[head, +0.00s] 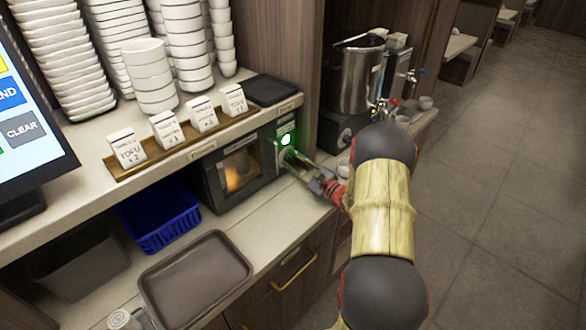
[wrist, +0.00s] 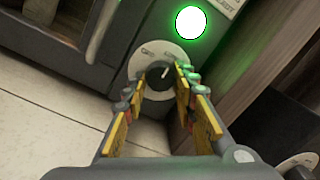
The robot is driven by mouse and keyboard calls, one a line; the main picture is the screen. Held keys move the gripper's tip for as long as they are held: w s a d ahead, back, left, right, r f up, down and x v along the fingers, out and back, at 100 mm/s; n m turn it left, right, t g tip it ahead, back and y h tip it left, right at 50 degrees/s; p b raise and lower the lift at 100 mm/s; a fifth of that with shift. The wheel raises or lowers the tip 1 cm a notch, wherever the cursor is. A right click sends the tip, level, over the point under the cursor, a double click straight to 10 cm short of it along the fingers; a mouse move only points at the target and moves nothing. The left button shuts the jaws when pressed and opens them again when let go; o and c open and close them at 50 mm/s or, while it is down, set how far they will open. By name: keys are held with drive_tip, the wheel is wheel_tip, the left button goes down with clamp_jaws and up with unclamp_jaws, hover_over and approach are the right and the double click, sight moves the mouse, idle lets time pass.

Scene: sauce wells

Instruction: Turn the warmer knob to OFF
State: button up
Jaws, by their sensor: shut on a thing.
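The warmer (head: 232,168) is a dark box with a lit window, under the shelf. Its knob (wrist: 160,74) is dark with a pale pointer line, on a round light dial (wrist: 143,57) with small lettering that I cannot read fully. The pointer tilts slightly right of straight up in the wrist view. A green lamp (wrist: 191,22) glows above the dial and also shows in the head view (head: 286,139). My gripper (wrist: 161,88) is shut on the knob, one finger on each side. In the head view my gripper (head: 300,168) reaches the warmer's right-hand panel and hides the knob.
A brown tray (head: 195,275) and a blue basket (head: 158,215) sit on the counter to the left. Stacked white bowls (head: 150,75) and labelled cards (head: 165,130) stand on the shelf above. A steel pot (head: 357,78) stands beyond the wooden divider at right.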

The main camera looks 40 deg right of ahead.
drive_tip(key=n+b, duration=0.7)
drive_tip(key=shift+f+n+y+b, duration=0.2)
drive_tip(key=shift+n+y+b, duration=0.1)
drive_tip(key=shift+n+b, duration=0.1)
drive_tip(key=shift+d+r+n+b, duration=0.15)
drive_tip(key=shift+n+b, duration=0.25)
drive_tip(key=shift+n, duration=0.8)
drive_tip(key=shift+a+r+n+b, duration=0.1)
drive_tip(key=shift+n+b, duration=0.25)
drive_tip(key=shift+n, duration=0.85)
drive_tip(key=o, duration=1)
drive_tip(key=shift+o, duration=0.8)
drive_tip(key=s, duration=0.4)
drive_tip(key=s+d, duration=0.1)
drive_tip(key=s, duration=0.7)
drive_tip(key=shift+d+f, duration=0.2)
drive_tip(key=shift+f, duration=0.1)
